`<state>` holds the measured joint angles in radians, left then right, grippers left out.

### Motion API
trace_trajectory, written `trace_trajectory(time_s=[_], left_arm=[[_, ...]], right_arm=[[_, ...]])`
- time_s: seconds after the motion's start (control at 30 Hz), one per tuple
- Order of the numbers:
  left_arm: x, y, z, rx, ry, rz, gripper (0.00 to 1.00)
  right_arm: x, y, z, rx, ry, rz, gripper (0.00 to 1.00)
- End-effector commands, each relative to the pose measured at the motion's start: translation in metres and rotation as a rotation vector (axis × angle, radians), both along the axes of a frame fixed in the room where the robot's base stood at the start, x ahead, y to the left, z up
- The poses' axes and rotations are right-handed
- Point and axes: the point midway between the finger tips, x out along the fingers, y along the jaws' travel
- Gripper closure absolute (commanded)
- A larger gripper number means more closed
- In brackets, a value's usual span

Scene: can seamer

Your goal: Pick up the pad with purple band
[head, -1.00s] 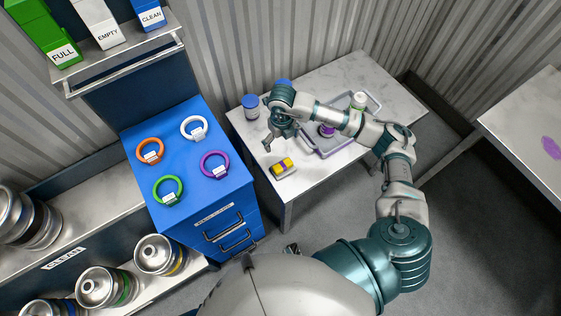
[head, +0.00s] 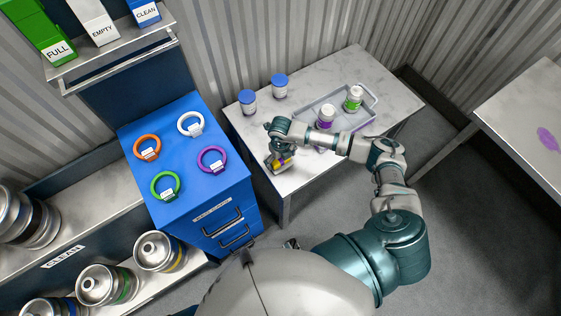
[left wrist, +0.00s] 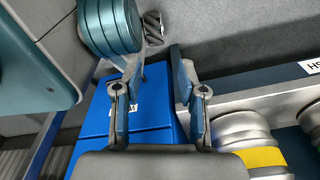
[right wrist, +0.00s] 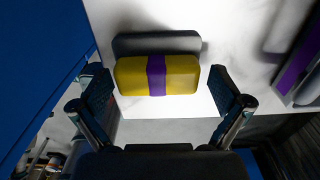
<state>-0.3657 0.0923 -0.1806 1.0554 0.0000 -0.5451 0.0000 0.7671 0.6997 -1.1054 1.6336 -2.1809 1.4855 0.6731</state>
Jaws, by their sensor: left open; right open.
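The yellow pad with the purple band (right wrist: 157,75) lies on the marble-topped table, with a grey part (right wrist: 156,43) along its far side in the right wrist view. In the head view the pad (head: 282,163) is partly covered by my right gripper (head: 276,162). My right gripper is open in the right wrist view (right wrist: 160,92), with one finger to each side of the pad and a gap at both ends. My left gripper (left wrist: 158,92) is open and empty above the blue cabinet, and it is not clearly seen in the head view.
The table (head: 378,70) also holds a grey tray (head: 373,92) with a purple-banded jar (head: 325,117) and a green-banded jar (head: 353,97). Two blue-lidded jars (head: 248,103) stand at its back left. The blue cabinet (head: 185,118) left of it carries several coloured rings.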

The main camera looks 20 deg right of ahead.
Motion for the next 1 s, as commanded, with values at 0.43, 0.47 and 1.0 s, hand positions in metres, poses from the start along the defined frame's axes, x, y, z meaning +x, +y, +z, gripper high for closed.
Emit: trace_trajectory(time_s=[0.43, 0.47, 1.0], left_arm=[[0.005, 0.002, 0.003, 0.002, -0.011, -0.002, 0.59], [0.005, 0.001, 0.003, 0.001, -0.011, -0.002, 0.59], [0.004, -0.009, 0.003, -0.013, -0.009, 0.005, 0.59]], right_arm=[[0.000, 0.000, -0.001, 0.000, -0.001, 0.001, 0.52], [0.000, 0.000, -0.001, 0.000, -0.001, 0.001, 0.52], [0.001, 0.000, 0.022, 0.001, -0.004, 0.001, 0.52]])
